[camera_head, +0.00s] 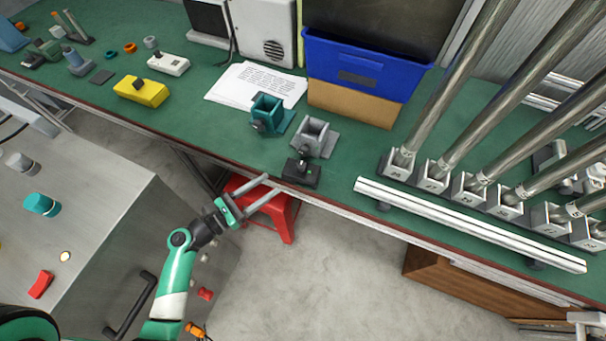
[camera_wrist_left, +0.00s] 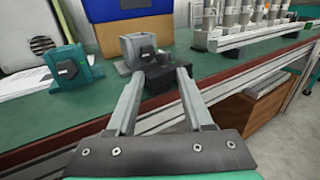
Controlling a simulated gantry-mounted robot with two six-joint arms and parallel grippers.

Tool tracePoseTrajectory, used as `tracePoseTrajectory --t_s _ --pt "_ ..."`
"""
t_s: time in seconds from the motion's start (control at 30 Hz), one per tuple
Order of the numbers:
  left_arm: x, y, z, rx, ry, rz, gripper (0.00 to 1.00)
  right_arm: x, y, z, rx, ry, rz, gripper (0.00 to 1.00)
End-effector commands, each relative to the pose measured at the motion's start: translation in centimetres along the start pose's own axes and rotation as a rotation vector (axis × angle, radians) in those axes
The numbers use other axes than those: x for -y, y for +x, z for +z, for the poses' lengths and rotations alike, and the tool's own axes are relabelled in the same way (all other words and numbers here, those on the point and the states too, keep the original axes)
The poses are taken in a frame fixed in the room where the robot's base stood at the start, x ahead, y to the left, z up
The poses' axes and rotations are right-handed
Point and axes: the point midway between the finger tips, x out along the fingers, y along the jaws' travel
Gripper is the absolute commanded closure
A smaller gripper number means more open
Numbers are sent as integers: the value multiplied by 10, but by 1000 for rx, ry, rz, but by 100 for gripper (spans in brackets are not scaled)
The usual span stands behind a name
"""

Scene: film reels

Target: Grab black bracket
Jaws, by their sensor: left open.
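The black bracket (camera_head: 301,170) sits on the green bench near its front edge, just in front of a grey bracket (camera_head: 316,137). It also shows in the left wrist view (camera_wrist_left: 165,78), ahead of and between the fingertips. My left gripper (camera_head: 272,184) is open and empty, with its two long fingers pointing at the black bracket from the left and front. In the left wrist view my left gripper (camera_wrist_left: 158,78) partly overlaps the bracket; whether the fingers touch it cannot be told. My right gripper is not in view.
A teal bracket (camera_head: 266,114) stands behind and left. A blue bin (camera_head: 362,68) is at the back. A white rail (camera_head: 465,222) and several metal poles (camera_head: 465,115) stand to the right. A red stool (camera_head: 283,217) is below the bench edge.

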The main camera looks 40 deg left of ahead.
Motion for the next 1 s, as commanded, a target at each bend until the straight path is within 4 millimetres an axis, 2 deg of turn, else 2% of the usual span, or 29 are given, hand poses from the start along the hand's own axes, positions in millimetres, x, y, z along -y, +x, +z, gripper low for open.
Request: tracePoseTrajectory --t_s 0.3,0.57,0.8,1.0 --pt "2 54 -1 1 4 -8 48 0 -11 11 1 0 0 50" --pt "2 67 0 1 2 -3 48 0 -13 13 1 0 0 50" --pt "5 105 -5 2 3 -6 48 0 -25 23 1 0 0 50" --pt "5 116 -3 0 1 -2 48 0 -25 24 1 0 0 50"
